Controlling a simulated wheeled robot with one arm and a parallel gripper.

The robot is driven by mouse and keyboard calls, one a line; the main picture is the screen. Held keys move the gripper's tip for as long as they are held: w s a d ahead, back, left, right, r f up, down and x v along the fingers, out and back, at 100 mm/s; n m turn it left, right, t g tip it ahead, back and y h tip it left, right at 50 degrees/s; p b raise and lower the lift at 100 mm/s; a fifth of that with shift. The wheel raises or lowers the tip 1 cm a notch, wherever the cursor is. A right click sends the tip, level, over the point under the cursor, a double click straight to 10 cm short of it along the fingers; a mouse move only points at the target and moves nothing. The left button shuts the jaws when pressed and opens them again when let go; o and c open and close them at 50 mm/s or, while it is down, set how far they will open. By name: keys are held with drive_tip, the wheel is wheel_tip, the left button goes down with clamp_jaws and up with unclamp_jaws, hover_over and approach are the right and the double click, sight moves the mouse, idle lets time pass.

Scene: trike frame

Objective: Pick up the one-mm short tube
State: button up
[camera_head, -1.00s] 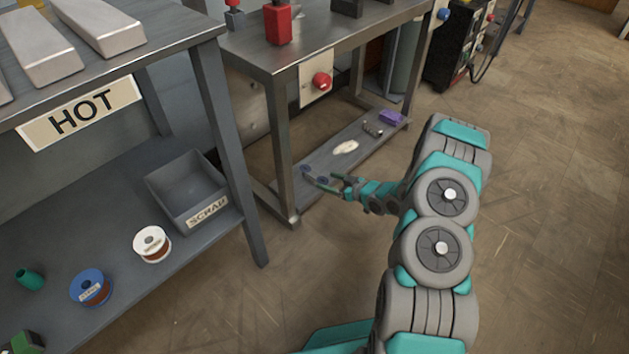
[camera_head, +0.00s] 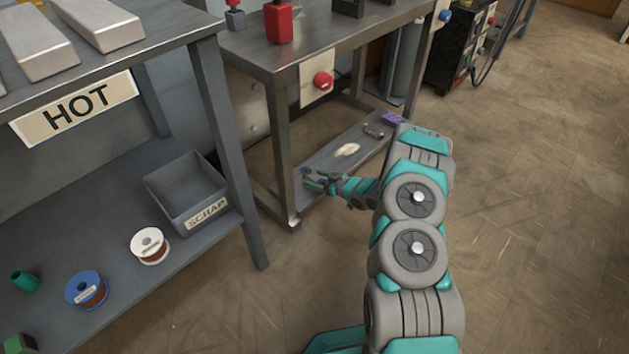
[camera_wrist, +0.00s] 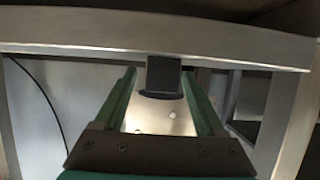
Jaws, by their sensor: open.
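My gripper (camera_head: 313,182) reaches low over the left end of the lower shelf (camera_head: 330,167) under the steel table, its fingers apart. A small blue round-topped piece (camera_head: 304,171) is at the fingertips; it may be a short tube, but its size marking cannot be read. In the wrist view, a dark upright piece (camera_wrist: 163,76) with a rounded lower edge shows between the two green fingers, with gaps on both sides. I cannot tell for sure that it is the one-mm short tube. A second blue piece seen there earlier is now hard to make out.
A pale rag-like patch (camera_head: 347,150), a small metal part (camera_head: 374,131) and a purple box (camera_head: 393,118) lie farther along the shelf. The table leg (camera_head: 282,150) stands left of my gripper. The HOT bench holds a scrap bin (camera_head: 187,198) below. Open floor lies right.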

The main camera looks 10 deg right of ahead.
clamp_jaws()
idle(0.5)
